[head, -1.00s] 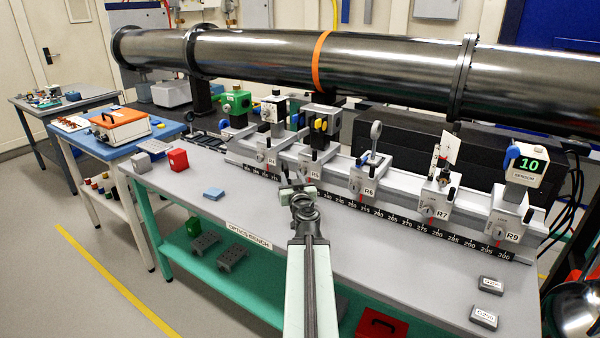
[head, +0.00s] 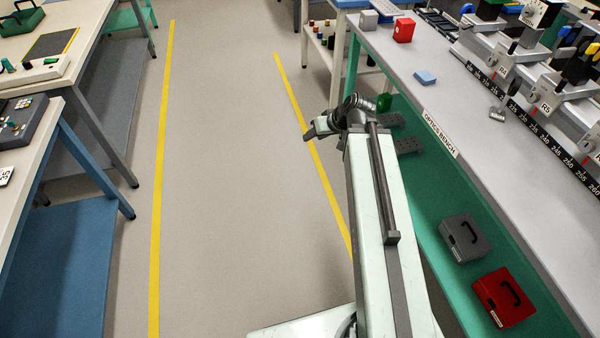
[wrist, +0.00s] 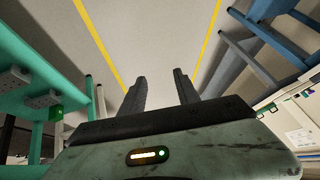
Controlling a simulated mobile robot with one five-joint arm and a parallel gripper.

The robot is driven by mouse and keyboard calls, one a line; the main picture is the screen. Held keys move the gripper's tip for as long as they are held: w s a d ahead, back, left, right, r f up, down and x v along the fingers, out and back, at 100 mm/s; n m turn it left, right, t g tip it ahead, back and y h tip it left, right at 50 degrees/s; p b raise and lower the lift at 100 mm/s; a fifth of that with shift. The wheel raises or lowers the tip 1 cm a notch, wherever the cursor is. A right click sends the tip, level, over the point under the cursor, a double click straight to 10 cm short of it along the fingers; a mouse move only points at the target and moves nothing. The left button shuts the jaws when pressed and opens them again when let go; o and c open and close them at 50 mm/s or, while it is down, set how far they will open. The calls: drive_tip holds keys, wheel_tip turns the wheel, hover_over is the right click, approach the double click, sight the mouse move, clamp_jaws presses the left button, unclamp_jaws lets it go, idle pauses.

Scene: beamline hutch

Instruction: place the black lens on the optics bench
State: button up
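The optics bench (head: 455,120) runs along the right of the head view, with a grey top and a name label on its front edge. A small dark piece with a pale labelled foot (head: 498,114) stands on it in front of the rail; it may be the black lens, but it is too small to be sure. My gripper (head: 313,130) is out over the floor, left of the bench and apart from it. In the wrist view its two fingers (wrist: 160,88) are spread with nothing between them.
On the bench are a red box (head: 404,30), a blue block (head: 425,77) and a rail with carriers (head: 552,96). Grey (head: 466,240) and red (head: 505,296) cases sit on its lower shelf. Tables (head: 75,85) stand at left. The aisle floor (head: 235,200) is clear.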

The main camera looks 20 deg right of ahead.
drive_tip(key=s+a+f+g+h, duration=0.3)
drive_tip(key=s+a+g, duration=0.3)
drive_tip(key=s+a, duration=0.2)
drive_tip(key=shift+s+a+f+m, duration=0.4)
drive_tip(key=shift+s+f, duration=0.35)
drive_tip(key=shift+s, duration=0.35)
wheel_tip(320, 180, up, 16)
drive_tip(key=p, duration=1.5)
drive_tip(key=shift+f, duration=0.25)
